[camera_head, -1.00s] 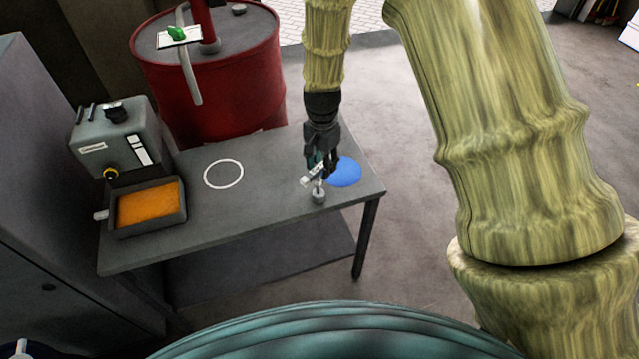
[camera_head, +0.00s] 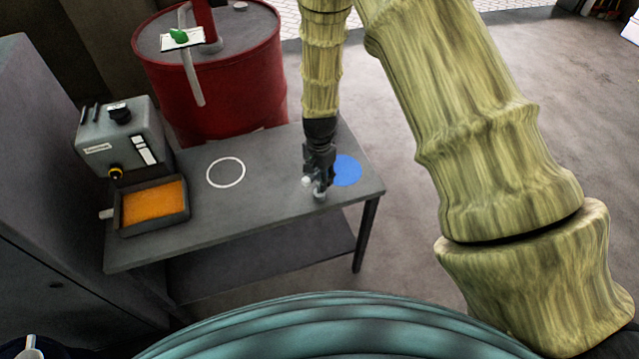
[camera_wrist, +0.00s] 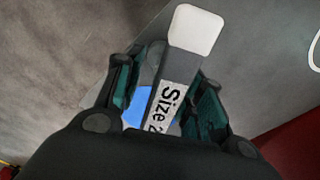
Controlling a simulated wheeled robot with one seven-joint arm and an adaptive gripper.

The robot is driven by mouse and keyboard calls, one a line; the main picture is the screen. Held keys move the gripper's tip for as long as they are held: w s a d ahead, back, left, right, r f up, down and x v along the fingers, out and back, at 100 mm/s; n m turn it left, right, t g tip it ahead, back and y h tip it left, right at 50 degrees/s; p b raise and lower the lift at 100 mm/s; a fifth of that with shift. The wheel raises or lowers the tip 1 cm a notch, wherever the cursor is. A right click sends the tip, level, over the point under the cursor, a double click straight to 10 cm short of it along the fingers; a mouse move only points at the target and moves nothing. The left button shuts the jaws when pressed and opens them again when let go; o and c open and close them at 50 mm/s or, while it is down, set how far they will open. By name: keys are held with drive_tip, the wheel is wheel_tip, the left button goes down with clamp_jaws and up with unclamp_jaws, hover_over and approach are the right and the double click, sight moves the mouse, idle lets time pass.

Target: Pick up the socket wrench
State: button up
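The socket wrench (camera_head: 307,182) is at the right end of the grey table (camera_head: 270,200), beside the blue disc (camera_head: 347,171). In the head view, its pale end and a grey round part show below my gripper (camera_head: 316,178), which hides the rest. In the wrist view, the wrench (camera_wrist: 186,58) has a white end and a label reading "Size 2". It lies between the two teal-padded fingers of my gripper (camera_wrist: 163,84). The fingers are apart, with a gap on the left side of the wrench. Contact on the right side is unclear.
A white ring (camera_head: 226,172) marks the middle of the table. An orange-filled tray (camera_head: 152,207) and a grey machine (camera_head: 122,138) are at the left end. A red barrel (camera_head: 225,85) stands behind the table. The tabletop between tray and wrench is clear.

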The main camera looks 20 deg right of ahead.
sight(319, 171)
drive_tip(key=shift+f, duration=0.2)
clamp_jaws()
drive_tip(key=shift+w+r, duration=0.1)
drive_tip(key=shift+r, duration=0.05)
drive_tip(key=shift+r+b, duration=0.45)
drive_tip(key=shift+s+a+r+b, duration=0.1)
drive_tip(key=shift+r+b, duration=0.3)
drive_tip(key=shift+r, duration=0.2)
drive_tip(key=shift+s+a+r+b, duration=0.1)
drive_tip(key=shift+r+b, duration=0.3)
drive_tip(key=shift+r, duration=0.15)
drive_tip(key=s+a+r+b, duration=0.1)
drive_tip(key=s+a+b, duration=0.3)
drive_tip(key=s+a, duration=0.6)
drive_tip(key=shift+s+a+r, duration=0.35)
drive_tip(key=shift+s, duration=0.25)
